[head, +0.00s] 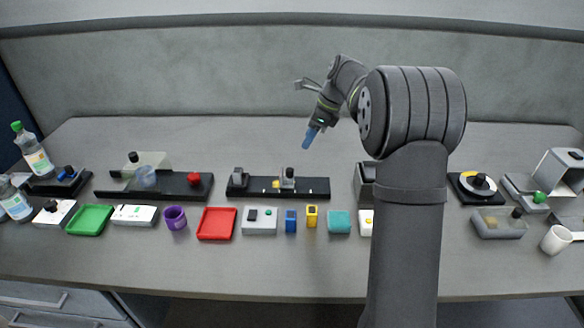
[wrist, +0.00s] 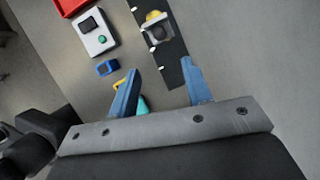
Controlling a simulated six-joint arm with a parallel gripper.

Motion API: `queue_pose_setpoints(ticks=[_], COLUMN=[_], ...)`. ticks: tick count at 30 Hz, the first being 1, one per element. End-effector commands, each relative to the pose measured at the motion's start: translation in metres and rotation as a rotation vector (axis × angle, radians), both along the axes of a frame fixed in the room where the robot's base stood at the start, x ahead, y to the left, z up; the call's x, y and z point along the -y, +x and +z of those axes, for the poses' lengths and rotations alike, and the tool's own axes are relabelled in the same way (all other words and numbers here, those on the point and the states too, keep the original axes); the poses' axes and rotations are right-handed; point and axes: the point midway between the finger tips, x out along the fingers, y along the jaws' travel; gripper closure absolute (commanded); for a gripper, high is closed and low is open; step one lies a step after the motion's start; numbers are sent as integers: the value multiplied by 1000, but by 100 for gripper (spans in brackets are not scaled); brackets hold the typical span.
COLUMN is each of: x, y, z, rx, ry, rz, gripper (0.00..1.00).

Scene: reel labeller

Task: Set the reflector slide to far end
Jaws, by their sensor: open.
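The reflector slide is a long black rail (head: 315,187) in the middle of the table, with a grey block (head: 238,178) at its left end. A small carriage (head: 288,179) with a dark knob stands right of the rail's middle, beside a yellow piece (head: 276,184). In the wrist view the rail (wrist: 170,68) runs between my fingers' directions, with white marks along one edge; the carriage with its yellow top (wrist: 156,27) is at the top. My gripper (head: 310,138) is open and empty, behind and above the rail, apart from the carriage; it also shows in the wrist view (wrist: 163,88).
A black fixture with a red knob (head: 193,178) stands left of the rail. A grey box (head: 260,220), blue block (head: 291,221), yellow block (head: 312,215) and teal block (head: 339,222) lie in front. A dark device (head: 366,182) stands right, partly behind my arm. The table behind is clear.

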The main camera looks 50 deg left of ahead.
Motion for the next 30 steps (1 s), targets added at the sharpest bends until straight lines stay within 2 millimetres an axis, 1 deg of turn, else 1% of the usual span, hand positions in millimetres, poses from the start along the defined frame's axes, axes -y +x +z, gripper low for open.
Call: queue_pose_setpoints(ticks=[1,6,12,15,18,21,25,30], x=[-4,-15,-29,-35,-40,-42,-44,-44], y=[-4,-12,-21,-25,-27,-29,-30,-30], z=[-12,-47,-87,-102,-114,-122,-126,-127], rx=[-2,-2,-1,0,0,2,2,2], ry=[-3,-3,-3,-2,-1,0,0,0], rz=[2,2,3,3,4,3,3,3], gripper=[55,55,55,55,55,55,55,55])
